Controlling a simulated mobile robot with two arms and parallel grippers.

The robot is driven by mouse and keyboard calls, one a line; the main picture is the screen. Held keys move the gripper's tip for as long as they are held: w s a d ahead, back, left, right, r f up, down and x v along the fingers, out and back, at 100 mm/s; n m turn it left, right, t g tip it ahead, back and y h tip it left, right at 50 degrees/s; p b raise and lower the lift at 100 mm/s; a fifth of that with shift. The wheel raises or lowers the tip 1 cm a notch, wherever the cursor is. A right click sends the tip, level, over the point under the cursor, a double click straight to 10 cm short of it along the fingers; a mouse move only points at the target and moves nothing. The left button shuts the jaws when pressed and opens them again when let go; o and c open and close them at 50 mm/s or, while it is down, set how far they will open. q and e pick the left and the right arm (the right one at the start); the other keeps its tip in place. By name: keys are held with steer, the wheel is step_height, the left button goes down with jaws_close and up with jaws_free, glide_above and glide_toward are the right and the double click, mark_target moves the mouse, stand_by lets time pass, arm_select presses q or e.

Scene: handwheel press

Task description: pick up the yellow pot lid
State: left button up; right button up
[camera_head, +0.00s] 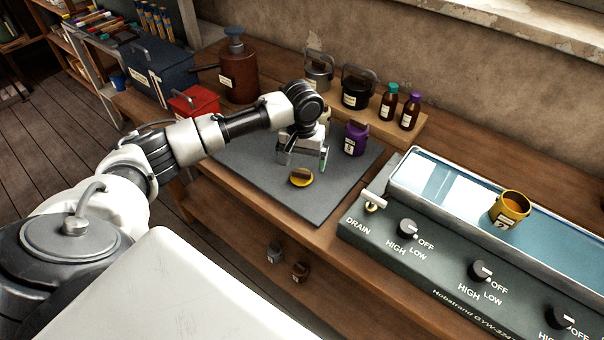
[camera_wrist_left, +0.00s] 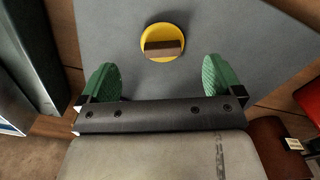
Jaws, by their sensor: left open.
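The yellow pot lid (camera_head: 300,180) lies on the grey mat (camera_head: 322,208), with a brown block-like handle on top. In the left wrist view the lid (camera_wrist_left: 162,42) is just beyond the fingertips, centred between them, with its handle (camera_wrist_left: 163,47) running crosswise. My left gripper (camera_head: 305,162) is open and empty above the mat, close to the lid and a little behind it. Its green finger pads also show in the left wrist view (camera_wrist_left: 160,75). The gripper appears apart from the lid. My right gripper is not in view.
A purple pot (camera_head: 355,139) stands on the mat right of the gripper. A yellow pot (camera_head: 511,208) sits in the bath (camera_head: 440,205) at the right. Bottles (camera_head: 410,112) and pots stand on a wooden board behind. A red box (camera_head: 193,103) is at the left.

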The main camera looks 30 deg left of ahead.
mark_target(302, 171)
arm_select(q)
steer(key=shift+w+f, duration=0.15)
steer(key=shift+f, duration=0.3)
steer(key=f+p, duration=0.1)
steer(key=f, duration=0.3)
steer(key=shift+a+f, duration=0.1)
steer(key=shift+a, duration=0.1)
steer(key=shift+w+f, duration=0.1)
steer(key=shift+f, duration=0.4)
steer(key=c, duration=1)
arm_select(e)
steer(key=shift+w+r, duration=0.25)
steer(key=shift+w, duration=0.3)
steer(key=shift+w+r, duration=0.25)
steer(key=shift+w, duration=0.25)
